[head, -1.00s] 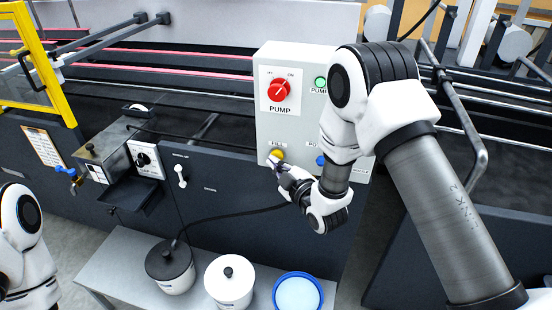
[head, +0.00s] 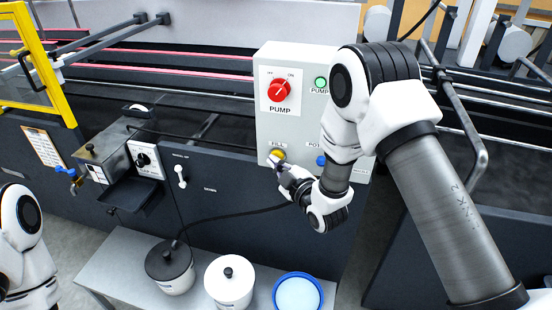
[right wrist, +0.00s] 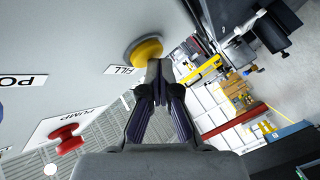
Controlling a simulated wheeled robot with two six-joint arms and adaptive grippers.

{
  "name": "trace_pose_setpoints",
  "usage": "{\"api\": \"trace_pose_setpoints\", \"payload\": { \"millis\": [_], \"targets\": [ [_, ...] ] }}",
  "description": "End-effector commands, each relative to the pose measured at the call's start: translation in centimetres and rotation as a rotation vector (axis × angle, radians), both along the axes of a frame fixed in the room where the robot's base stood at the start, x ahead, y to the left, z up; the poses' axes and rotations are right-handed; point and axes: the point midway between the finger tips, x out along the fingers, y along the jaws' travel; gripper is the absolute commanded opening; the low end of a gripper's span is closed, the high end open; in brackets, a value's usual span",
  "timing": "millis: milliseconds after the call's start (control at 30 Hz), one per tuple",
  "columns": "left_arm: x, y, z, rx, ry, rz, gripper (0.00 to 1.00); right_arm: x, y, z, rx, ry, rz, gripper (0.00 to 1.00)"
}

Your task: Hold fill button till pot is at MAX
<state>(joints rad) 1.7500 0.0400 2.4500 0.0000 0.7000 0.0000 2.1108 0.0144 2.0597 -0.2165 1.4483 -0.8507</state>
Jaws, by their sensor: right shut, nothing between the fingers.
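The yellow fill button (head: 278,154) sits low on the left of the grey control box, under a FILL label. My right gripper (head: 277,163) is shut and empty, with its fingertips right at the button's lower edge. In the right wrist view the closed fingertips (right wrist: 160,68) overlap the edge of the yellow button (right wrist: 146,50); I cannot tell whether they touch or press it. A metal glue pot (head: 104,160) is mounted on the machine at left; its level against any MAX mark is too small to read. My left gripper is out of view.
The box carries a red PUMP knob (head: 279,90), a green lamp (head: 320,84) and a blue button (head: 321,160). Below, a grey table (head: 120,262) holds a black-lidded container (head: 170,268), a white-lidded one (head: 229,284) and a blue-rimmed bucket (head: 298,292).

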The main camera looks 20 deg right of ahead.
Motion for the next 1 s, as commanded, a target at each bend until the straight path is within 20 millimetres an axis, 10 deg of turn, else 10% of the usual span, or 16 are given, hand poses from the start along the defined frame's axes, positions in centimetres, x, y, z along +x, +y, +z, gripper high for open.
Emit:
{"api": "trace_pose_setpoints", "payload": {
  "millis": [1000],
  "targets": [
    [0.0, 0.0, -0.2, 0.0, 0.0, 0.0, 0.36, -1.6, 1.0, 0.0, 0.0, 0.0, 0.0, 0.0]
  ]
}}
